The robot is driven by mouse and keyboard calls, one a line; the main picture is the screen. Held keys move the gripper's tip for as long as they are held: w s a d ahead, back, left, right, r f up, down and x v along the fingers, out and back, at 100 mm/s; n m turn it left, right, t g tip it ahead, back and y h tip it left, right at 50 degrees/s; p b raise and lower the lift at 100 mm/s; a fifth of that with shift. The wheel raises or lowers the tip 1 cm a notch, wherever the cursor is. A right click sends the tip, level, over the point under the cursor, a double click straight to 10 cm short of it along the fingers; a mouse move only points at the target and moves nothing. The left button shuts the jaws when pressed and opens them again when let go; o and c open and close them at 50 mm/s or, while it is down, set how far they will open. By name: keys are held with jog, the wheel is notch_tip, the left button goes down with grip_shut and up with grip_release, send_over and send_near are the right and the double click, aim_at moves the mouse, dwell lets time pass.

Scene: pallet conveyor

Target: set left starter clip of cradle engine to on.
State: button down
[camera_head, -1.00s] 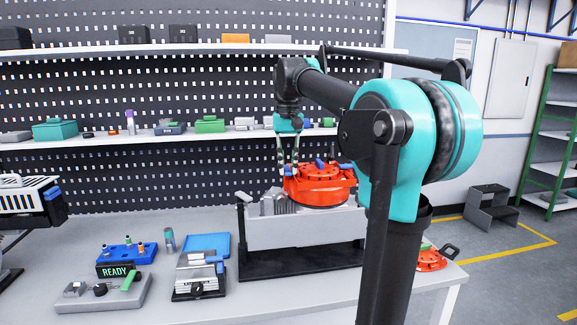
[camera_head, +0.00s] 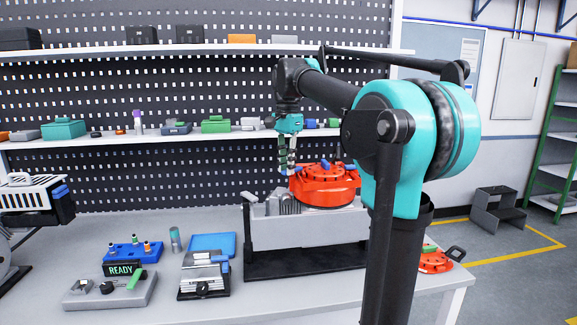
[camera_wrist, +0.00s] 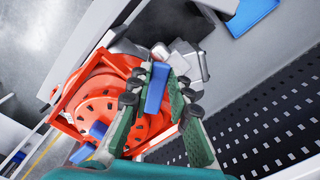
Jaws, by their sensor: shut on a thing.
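The cradle engine is a grey block (camera_head: 300,229) with an orange-red round starter housing (camera_head: 325,187) on its top right; the housing also shows in the wrist view (camera_wrist: 88,100). My gripper (camera_head: 287,170) is at the housing's left edge in the head view. In the wrist view my gripper (camera_wrist: 158,88) is shut on a blue clip (camera_wrist: 157,88), which stands between the two green-and-grey fingers at the housing's rim. Another blue clip (camera_wrist: 98,130) sits further across the housing. In the head view the held clip is mostly covered by the fingers.
The engine stands on a black cradle base (camera_head: 300,263) on the grey bench. To its left are a blue tray (camera_head: 212,243), a grey vise-like fixture (camera_head: 204,280) and a READY sign (camera_head: 121,270). A black perforated panel and shelves rise behind. Another orange-red part (camera_head: 434,261) lies right.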

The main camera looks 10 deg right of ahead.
jog(key=m, duration=0.3)
jog(key=shift+w+a+m, duration=0.15)
jog(key=shift+w+m, duration=0.15)
jog(key=shift+w, duration=0.05)
jog(key=shift+w+m, duration=0.2)
jog(key=shift+m, duration=0.55)
jog(key=shift+w+m, duration=0.15)
jog(key=shift+m, duration=0.6)
jog(key=c, duration=1.4)
grip_release()
jog(key=shift+r, duration=0.15)
notch_tip(320, 180, up, 12)
jog(key=shift+s, duration=0.1)
